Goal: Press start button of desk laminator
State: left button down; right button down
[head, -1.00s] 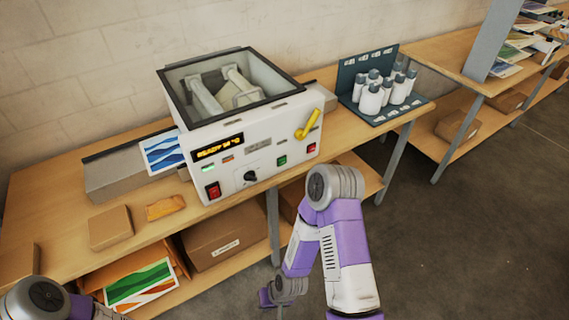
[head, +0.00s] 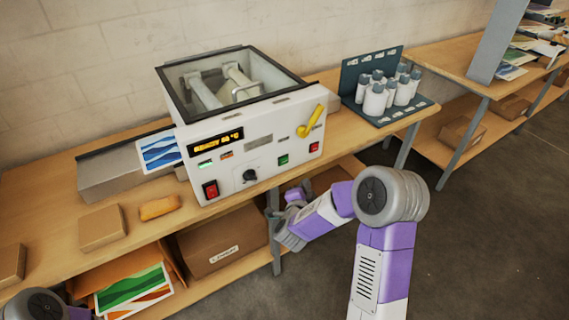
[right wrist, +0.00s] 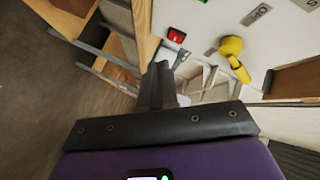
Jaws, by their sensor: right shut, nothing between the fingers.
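The desk laminator (head: 240,150) stands on the bench, white with an open dark-rimmed top. Its front panel has a lit display (head: 217,142), a black knob (head: 250,175), a green button (head: 283,159), a red button (head: 314,147) and a red rocker switch (head: 210,188). My right gripper (head: 299,190) is below the panel's right part, apart from the buttons. In the right wrist view its dark fingers (right wrist: 160,75) are shut and empty, with the red button (right wrist: 176,36) just beyond. My left gripper is out of view.
A yellow lever (head: 311,122) sticks out at the panel's upper right. A rack of bottles (head: 376,97) stands to the right. Boxes (head: 102,226) and an orange item (head: 160,207) lie on the bench at left. A carton (head: 215,245) sits on the lower shelf.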

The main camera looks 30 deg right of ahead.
aim_at(284, 161)
jog(key=shift+w, duration=0.15)
jog(key=w+p, duration=0.1)
jog(key=w, duration=0.7)
jog(key=shift+w+a, duration=0.3)
jog(key=shift+a, duration=0.1)
dwell(1.8)
jog(key=shift+w, duration=0.4)
